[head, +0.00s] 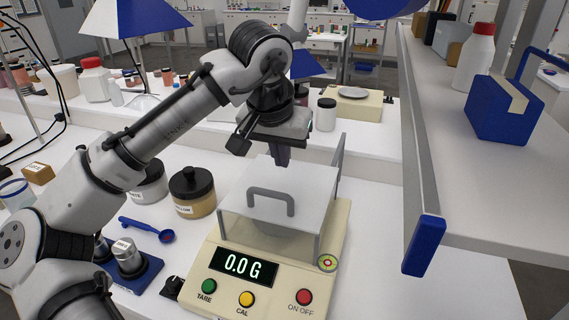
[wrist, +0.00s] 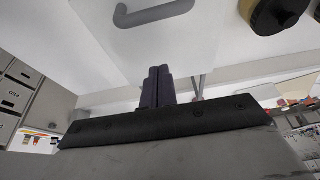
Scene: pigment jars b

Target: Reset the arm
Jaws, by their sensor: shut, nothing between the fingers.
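My gripper (head: 279,157) is above the back part of a balance (head: 335,225), its dark fingers together and empty. The fingers also show shut in the wrist view (wrist: 158,86). The balance has a draft shield with a white lid (head: 300,190) and a grey handle (head: 271,194); the handle shows in the wrist view (wrist: 153,13) too. The display reads 0.0 G. Whether the fingertips touch the lid I cannot tell. My arm reaches in from the left and hides part of the bench.
Left of the balance stand a jar with a black lid (head: 192,192), a blue scoop (head: 146,229) and a blue weight block (head: 140,277). A raised shelf (head: 480,190) with a blue-capped edge bounds the right side. White bench is clear right of the balance.

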